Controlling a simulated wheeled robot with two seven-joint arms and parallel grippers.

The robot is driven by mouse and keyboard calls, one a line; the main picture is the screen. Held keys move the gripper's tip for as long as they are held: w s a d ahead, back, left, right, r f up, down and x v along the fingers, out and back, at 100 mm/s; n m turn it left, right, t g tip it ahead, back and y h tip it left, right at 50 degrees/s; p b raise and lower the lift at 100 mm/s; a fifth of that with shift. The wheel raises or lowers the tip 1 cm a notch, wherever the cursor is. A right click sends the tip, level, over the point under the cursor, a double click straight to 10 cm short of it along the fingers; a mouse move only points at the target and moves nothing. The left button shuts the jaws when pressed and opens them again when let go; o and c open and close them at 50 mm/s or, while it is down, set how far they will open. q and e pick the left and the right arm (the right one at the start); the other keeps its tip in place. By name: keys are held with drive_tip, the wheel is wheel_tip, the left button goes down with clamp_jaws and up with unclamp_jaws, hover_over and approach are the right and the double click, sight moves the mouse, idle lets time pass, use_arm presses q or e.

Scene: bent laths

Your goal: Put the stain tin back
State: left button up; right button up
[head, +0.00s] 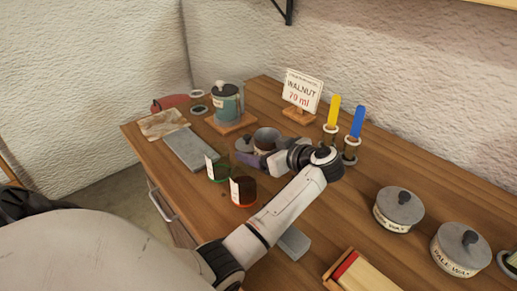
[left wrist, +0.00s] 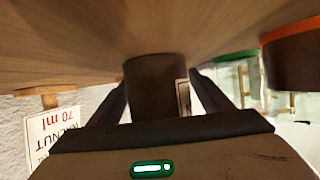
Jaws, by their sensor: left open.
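A dark brown tin (left wrist: 155,88) with a pale label edge stands between the fingers of my left gripper (left wrist: 160,95) in the left wrist view, which shows the scene upside down. The fingers are open on either side of it; I cannot tell whether they touch it. In the head view my left gripper (head: 250,158) is low over the bench, partly hiding the tin there. A tin with a green rim (head: 217,166) and one with an orange rim (head: 243,191) stand just in front of it. My right gripper is not in view.
A grey cup (head: 267,138) stands close behind my gripper. A lidded teal jar (head: 228,106) sits on a wooden coaster. A WALNUT 70 ml sign (head: 302,91) stands at the back. Lidded pots (head: 398,212) stand to the right. A grey slab (head: 190,150) lies at the left.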

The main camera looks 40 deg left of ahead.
sight(267, 150)
use_arm(q)
drive_tip(key=v, duration=1.2)
drive_tip(key=shift+r, duration=0.15)
idle(0.7)
